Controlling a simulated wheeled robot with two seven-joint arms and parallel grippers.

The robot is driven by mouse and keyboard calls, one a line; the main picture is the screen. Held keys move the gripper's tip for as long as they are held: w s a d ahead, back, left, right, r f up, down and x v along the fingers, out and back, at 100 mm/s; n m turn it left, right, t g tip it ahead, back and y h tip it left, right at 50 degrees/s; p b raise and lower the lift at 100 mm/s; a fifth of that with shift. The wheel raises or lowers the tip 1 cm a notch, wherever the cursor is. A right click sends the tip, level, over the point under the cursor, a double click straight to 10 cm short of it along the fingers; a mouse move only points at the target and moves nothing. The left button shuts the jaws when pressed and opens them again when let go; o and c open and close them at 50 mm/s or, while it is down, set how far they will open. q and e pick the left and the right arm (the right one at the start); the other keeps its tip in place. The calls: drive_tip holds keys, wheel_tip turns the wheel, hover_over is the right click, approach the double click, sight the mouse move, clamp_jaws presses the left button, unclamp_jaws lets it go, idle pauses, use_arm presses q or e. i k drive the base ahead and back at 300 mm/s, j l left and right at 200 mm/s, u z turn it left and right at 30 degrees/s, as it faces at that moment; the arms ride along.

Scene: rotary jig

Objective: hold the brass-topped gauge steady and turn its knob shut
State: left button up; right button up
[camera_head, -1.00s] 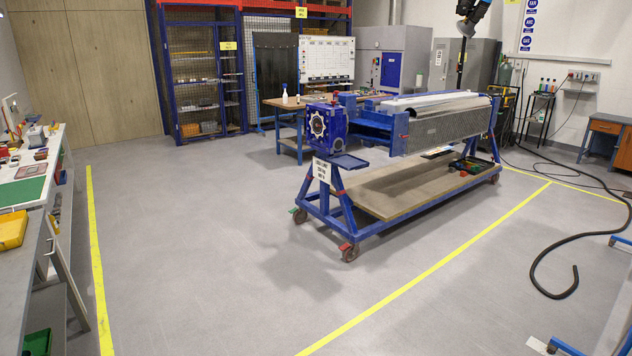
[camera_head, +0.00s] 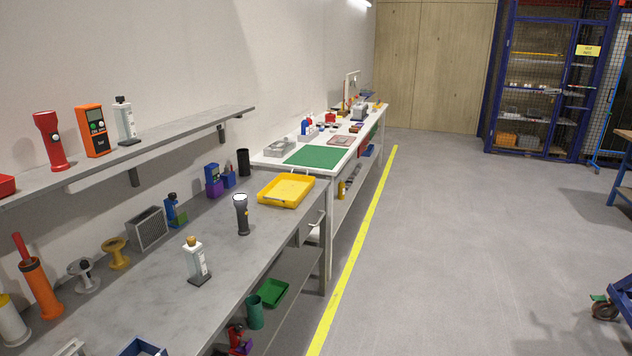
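A white gauge with a brass-coloured top knob (camera_head: 196,261) stands upright on a dark base on the grey workbench, in the lower left of the head view. Nothing touches it. A similar white gauge with a dark top (camera_head: 125,121) stands on the wall shelf. Whether the brass knob is open or shut cannot be told from here. Neither of my grippers is in view.
A black flashlight (camera_head: 242,214) stands behind the gauge, and a yellow tray (camera_head: 287,190) lies beyond it. An orange cylinder (camera_head: 40,288) and spools stand toward the wall. The grey bench (camera_head: 150,310) is clear around the gauge. Open floor (camera_head: 440,260) lies right.

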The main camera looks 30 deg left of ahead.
sight(191, 240)
drive_tip(key=i+u, duration=0.3)
drive_tip(key=u, duration=0.15)
drive_tip(key=i+l+u, duration=0.1)
drive_tip(key=i+u, duration=0.2)
drive_tip(key=u, duration=0.2)
drive_tip(key=i+l+u, duration=0.25)
drive_tip(key=u, duration=0.2)
drive_tip(key=i+l+u, duration=0.3)
drive_tip(key=u, duration=0.15)
